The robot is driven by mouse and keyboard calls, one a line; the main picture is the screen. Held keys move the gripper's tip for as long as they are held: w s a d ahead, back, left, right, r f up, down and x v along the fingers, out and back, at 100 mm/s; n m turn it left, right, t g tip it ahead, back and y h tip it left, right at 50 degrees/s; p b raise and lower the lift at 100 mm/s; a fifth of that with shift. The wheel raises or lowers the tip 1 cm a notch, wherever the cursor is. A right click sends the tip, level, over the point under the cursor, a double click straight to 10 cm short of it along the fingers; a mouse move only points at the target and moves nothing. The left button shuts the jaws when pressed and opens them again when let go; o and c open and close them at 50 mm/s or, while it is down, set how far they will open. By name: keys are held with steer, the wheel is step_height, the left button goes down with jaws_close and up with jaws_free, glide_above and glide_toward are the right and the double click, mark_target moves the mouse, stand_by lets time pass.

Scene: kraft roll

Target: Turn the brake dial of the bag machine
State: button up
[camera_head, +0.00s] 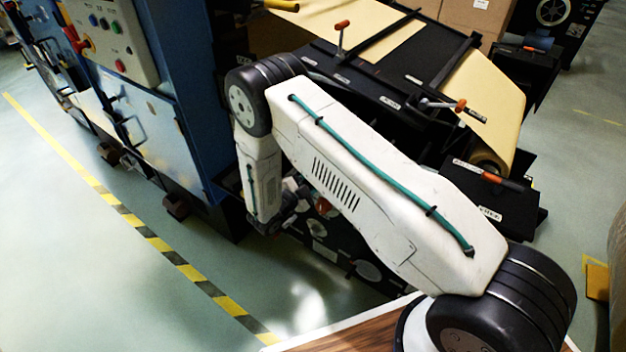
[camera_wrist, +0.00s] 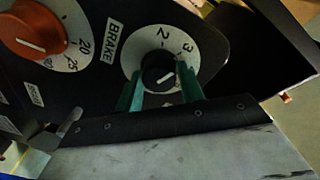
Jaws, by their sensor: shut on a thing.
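The brake dial (camera_wrist: 157,66) is a black knob on a white round scale, next to a label reading BRAKE (camera_wrist: 111,41). The digits 2 and 3 show on the scale's upper part. A short white pointer line on the knob slants up to the right. My gripper (camera_wrist: 160,84) has its two green fingers on either side of the knob and is shut on it. The fingers hide part of the scale's lower edge. In the head view the brake dial cannot be made out clearly, and my arm covers much of that area.
An orange knob (camera_wrist: 35,30) with a scale showing 20 and 25 is left of the brake dial. In the head view, the blue machine cabinet (camera_head: 185,90) stands left and kraft paper (camera_head: 485,100) runs over the black machine. Open floor (camera_head: 90,240) lies at the left.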

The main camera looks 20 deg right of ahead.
steer(key=shift+s+d+f, duration=0.2)
steer(key=o, duration=1)
steer(key=shift+w+r, duration=0.1)
steer(key=shift+a, duration=0.1)
steer(key=v, duration=0.7)
steer(key=shift+s+a, duration=0.25)
steer(key=shift+a, duration=0.1)
